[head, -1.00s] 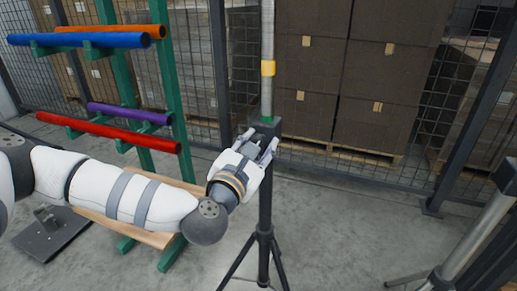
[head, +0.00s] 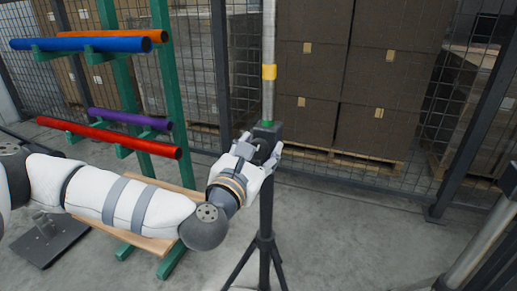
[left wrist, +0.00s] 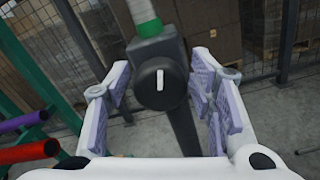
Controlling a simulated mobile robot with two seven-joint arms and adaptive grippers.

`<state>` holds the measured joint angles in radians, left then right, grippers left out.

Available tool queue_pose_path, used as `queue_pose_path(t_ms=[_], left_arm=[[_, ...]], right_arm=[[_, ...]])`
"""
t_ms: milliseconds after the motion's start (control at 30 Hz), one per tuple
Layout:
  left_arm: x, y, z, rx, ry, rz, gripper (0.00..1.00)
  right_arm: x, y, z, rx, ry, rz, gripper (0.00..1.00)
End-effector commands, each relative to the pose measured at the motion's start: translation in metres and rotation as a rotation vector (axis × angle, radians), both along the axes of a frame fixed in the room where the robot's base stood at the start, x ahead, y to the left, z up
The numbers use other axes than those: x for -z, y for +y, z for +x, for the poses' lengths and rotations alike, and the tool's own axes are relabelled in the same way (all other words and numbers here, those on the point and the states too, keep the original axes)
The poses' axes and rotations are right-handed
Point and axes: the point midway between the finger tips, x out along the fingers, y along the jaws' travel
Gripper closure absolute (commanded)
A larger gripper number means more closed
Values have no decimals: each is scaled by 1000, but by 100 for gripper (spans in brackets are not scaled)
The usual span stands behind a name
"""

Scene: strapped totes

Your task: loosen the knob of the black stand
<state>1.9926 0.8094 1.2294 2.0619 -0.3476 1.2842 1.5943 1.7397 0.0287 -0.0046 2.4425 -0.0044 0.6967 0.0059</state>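The black stand (head: 266,212) stands upright on tripod legs, with a silver pole (head: 268,40) rising from its top. Its round black knob (left wrist: 160,84) faces the left wrist camera, with a white mark pointing nearly straight up. My left gripper (head: 262,152) is at the stand's upper part. In the left wrist view my left gripper (left wrist: 162,100) is open, with one pad to each side of the knob and visible gaps between. The head view mostly hides the knob behind the gripper. My right gripper is not in view.
A green rack (head: 166,85) holds blue (head: 80,44), orange, purple and red (head: 110,138) tubes at the left. A yellow band (head: 269,72) and a green ring mark the pole. Stacked boxes (head: 310,95) stand behind a mesh fence. Another metal pole (head: 478,238) leans at the right.

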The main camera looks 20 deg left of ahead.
Motion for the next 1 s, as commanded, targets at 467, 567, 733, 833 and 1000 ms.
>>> queue_pose_path(t_ms=[467,567,733,833,1000], left_arm=[[2,1,-33,2,5,-1,44],[2,2,-62,3,5,-2,44],[2,3,-101,1,4,0,44],[1,4,-115,2,4,0,44],[1,4,-121,0,1,1,44]], right_arm=[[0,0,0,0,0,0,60],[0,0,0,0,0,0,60],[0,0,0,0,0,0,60],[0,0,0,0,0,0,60],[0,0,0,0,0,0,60]])
